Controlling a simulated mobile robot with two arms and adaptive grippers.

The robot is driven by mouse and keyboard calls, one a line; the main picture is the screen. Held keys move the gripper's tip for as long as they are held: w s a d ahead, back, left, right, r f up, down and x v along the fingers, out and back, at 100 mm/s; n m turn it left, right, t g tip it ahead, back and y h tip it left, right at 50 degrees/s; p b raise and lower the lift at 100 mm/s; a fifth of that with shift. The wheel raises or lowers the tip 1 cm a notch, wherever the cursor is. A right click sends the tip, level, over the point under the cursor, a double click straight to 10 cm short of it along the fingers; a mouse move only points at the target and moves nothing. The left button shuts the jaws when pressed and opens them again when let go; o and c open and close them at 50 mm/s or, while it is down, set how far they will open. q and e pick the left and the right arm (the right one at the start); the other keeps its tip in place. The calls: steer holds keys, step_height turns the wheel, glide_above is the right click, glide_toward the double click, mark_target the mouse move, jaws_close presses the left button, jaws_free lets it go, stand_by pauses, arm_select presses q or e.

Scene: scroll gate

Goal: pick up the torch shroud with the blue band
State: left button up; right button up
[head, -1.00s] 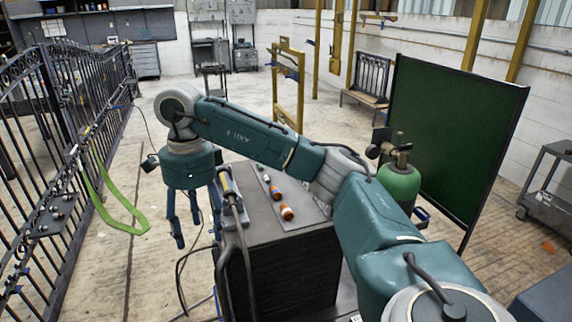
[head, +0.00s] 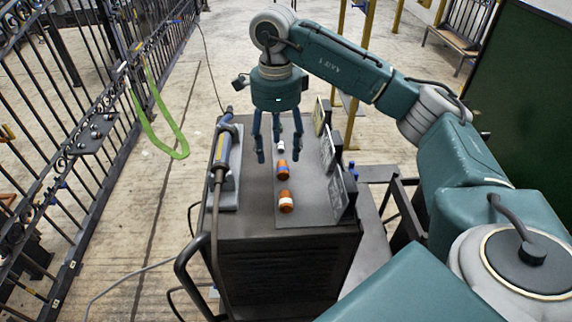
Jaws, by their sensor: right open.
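The orange torch shroud with the blue band (head: 282,169) lies on the dark top of the welding cart (head: 258,224). An orange shroud with a white band (head: 286,202) lies nearer to me in the same row. A small whitish piece (head: 280,147) lies farther back, seen between the fingers. My right gripper (head: 279,155) points down over the cart top, open and empty. Its fingertips appear just behind the blue-banded shroud in the picture; their exact height above the top is hard to tell. My left gripper is out of view.
A torch with a blue handle (head: 223,152) and its cable lie along the cart's left side. Several upright cards (head: 329,152) stand along its right side. A black iron gate (head: 60,130) with a green strap (head: 160,125) is at the left. A green screen (head: 525,90) is at the right.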

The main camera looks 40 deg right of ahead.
mark_target(281, 165)
steer(key=shift+f, duration=0.5)
steer(key=shift+w+f, duration=0.1)
steer(key=shift+f, duration=0.2)
steer(key=f+p, duration=0.1)
steer(key=f, duration=0.1)
steer(key=d+f+p, duration=0.1)
steer(key=f, duration=0.1)
steer(key=shift+f+p, duration=0.15)
steer(key=shift+p, duration=0.15)
steer(key=shift+f, duration=0.5)
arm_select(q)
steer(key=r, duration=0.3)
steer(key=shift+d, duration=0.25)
arm_select(e)
steer(key=c, duration=1.4)
